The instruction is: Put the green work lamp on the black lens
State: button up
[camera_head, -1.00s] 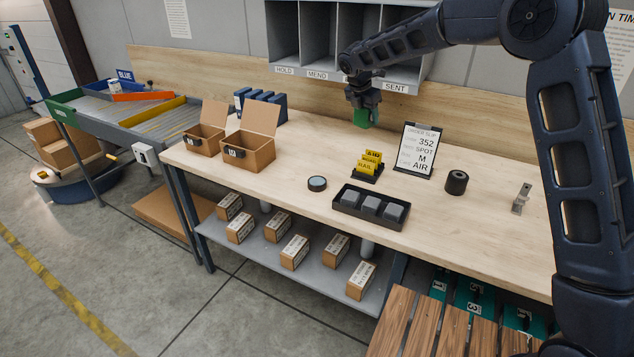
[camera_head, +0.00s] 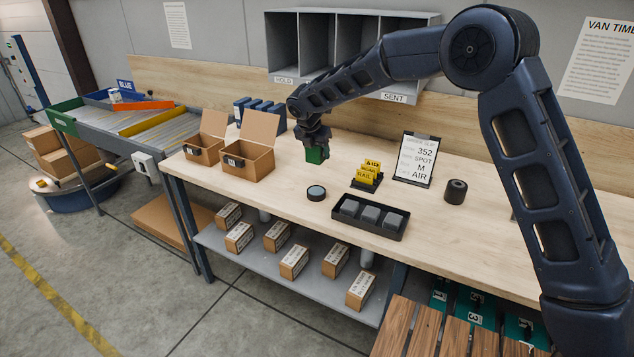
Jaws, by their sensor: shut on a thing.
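My gripper (camera_head: 314,140) is shut on the green work lamp (camera_head: 316,155), a small green block-like thing. It holds the lamp low near the back of the workbench; whether the lamp touches the bench top I cannot tell. The black lens (camera_head: 316,193) is a short round black disc with a pale bluish top. It lies flat on the bench in front of the lamp, towards the camera, with nothing on it. The gripper's fingers are small and partly hidden by the wrist.
Open cardboard boxes (camera_head: 248,162) stand to the left. A black tray of grey blocks (camera_head: 368,216), yellow cards in a holder (camera_head: 368,172), an order slip stand (camera_head: 415,160) and a black roll (camera_head: 455,191) are to the right. Bare bench (camera_head: 283,195) surrounds the lens.

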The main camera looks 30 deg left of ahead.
aim_at(312, 163)
notch_tip(312, 163, down, 12)
jog(key=shift+f, duration=0.1)
dwell(0.5)
jog(key=o, duration=1.1)
jog(key=shift+f, duration=0.1)
jog(key=v, duration=1.2)
